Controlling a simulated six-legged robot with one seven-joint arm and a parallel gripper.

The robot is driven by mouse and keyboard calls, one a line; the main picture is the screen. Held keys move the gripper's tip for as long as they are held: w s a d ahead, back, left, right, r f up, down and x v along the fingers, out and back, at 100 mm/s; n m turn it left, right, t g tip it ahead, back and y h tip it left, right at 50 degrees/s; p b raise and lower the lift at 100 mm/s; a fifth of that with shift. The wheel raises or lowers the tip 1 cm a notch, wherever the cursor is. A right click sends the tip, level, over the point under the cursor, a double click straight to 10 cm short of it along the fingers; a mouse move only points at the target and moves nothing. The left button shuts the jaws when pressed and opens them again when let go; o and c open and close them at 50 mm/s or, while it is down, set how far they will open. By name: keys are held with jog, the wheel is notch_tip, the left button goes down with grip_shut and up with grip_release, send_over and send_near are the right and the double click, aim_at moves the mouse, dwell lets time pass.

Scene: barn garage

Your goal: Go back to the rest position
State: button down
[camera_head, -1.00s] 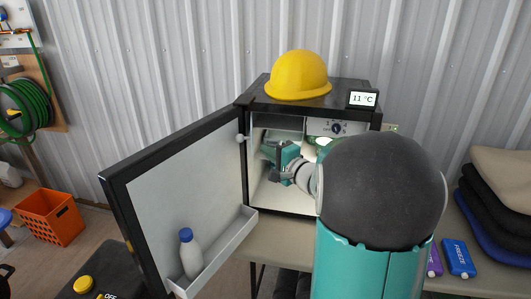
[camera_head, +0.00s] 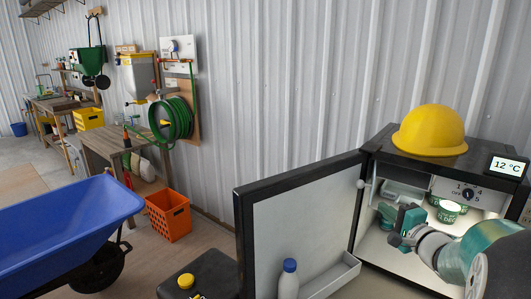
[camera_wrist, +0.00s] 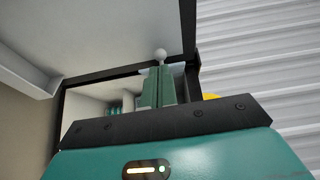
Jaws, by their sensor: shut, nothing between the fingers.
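My gripper (camera_head: 390,215) is at the open front of a small black fridge (camera_head: 385,147), near the hinge side of its door. In the wrist view the two teal fingers (camera_wrist: 157,82) are together with nothing between them. The fridge door (camera_head: 300,215) stands wide open to the left. Green-labelled cans (camera_head: 448,211) stand inside the fridge, partly hidden by my arm in the head view. My arm (camera_head: 470,250) reaches in from the lower right.
A yellow hard hat (camera_head: 430,130) and a display reading 12 °C (camera_head: 507,166) are on the fridge. A white bottle (camera_head: 288,280) stands in the door shelf. A blue wheelbarrow (camera_head: 65,225) and an orange crate (camera_head: 168,214) are to the left.

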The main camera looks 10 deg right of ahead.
jog(key=s+a+n+g+y, duration=0.3)
jog(key=s+a+n+g, duration=0.25)
jog(key=a, duration=0.65)
jog(key=s+a+n+g+y, duration=0.2)
jog(key=s+a+n+g, duration=0.3)
jog(key=a, duration=0.6)
jog(key=s+f+n+h, duration=0.1)
jog(key=s+h, duration=0.3)
jog(key=s, duration=0.4)
jog(key=s+f+n+g+h, duration=0.1)
jog(key=s+f+n+h, duration=0.1)
jog(key=s+n+h, duration=0.2)
jog(key=s, duration=0.3)
jog(key=shift+s, duration=0.35)
